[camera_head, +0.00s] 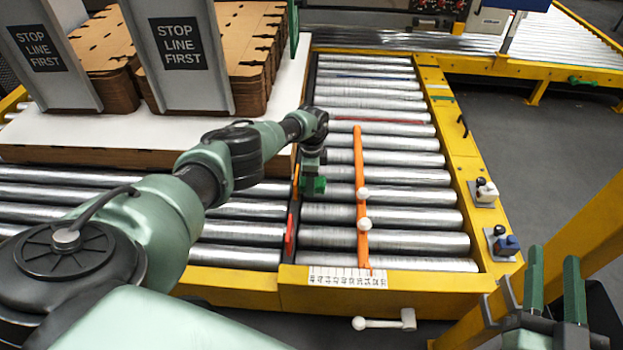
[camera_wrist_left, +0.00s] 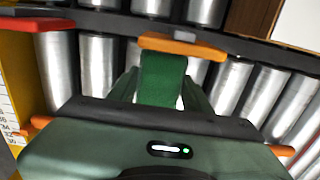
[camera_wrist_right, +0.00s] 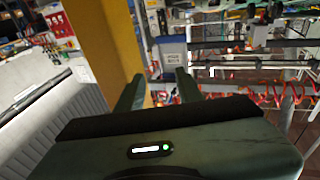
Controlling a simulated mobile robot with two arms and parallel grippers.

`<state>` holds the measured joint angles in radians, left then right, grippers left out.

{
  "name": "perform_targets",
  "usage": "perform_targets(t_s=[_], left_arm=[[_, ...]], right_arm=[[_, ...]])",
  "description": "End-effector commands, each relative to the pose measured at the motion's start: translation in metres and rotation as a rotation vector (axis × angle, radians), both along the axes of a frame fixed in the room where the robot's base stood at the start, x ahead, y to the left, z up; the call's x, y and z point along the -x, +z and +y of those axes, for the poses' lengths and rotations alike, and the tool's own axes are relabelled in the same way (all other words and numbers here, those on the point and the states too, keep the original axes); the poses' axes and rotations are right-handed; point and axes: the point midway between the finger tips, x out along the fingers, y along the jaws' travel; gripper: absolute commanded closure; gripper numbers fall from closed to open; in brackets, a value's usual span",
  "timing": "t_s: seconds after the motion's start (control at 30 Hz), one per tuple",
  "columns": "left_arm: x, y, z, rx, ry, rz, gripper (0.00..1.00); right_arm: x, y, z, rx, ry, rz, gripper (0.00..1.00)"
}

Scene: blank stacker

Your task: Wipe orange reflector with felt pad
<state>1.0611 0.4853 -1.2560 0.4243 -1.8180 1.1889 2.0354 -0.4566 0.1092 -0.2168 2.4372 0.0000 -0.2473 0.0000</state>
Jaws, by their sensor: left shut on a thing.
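My left gripper (camera_head: 313,185) is low over the rollers and shut on the green felt pad (camera_wrist_left: 162,78), which sticks out between its fingers. The orange reflector (camera_wrist_left: 182,46) is a short bar on the dark rail. In the left wrist view the pad's far end meets the reflector and seems to touch it. In the head view only a sliver of the reflector (camera_head: 296,178) shows left of the gripper. My right gripper (camera_head: 555,284) is open and empty at the lower right, away from the rollers. Its spread fingers also show in the right wrist view (camera_wrist_right: 158,92).
A long orange bar (camera_head: 361,190) with white knobs crosses the rollers right of my left gripper. A red piece (camera_head: 290,232) sits nearer on the rail. Stacked cardboard blanks (camera_head: 245,50) and grey "STOP LINE FIRST" panels (camera_head: 180,55) stand at the back left.

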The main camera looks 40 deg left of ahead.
Motion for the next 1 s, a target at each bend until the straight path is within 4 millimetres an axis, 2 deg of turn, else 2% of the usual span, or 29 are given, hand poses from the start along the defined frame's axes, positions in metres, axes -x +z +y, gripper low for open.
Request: perform_targets(t_s=[0.53, 1.0], left_arm=[[0.005, 0.001, -0.003, 0.0, 0.0, 0.0, 0.93], [0.009, 0.001, -0.005, 0.001, 0.0, 0.001, 0.93]], right_arm=[[0.003, -0.049, -0.008, 0.066, -0.016, 0.254, 0.64], [0.016, -0.088, -0.017, 0.116, -0.029, 0.459, 0.64]])
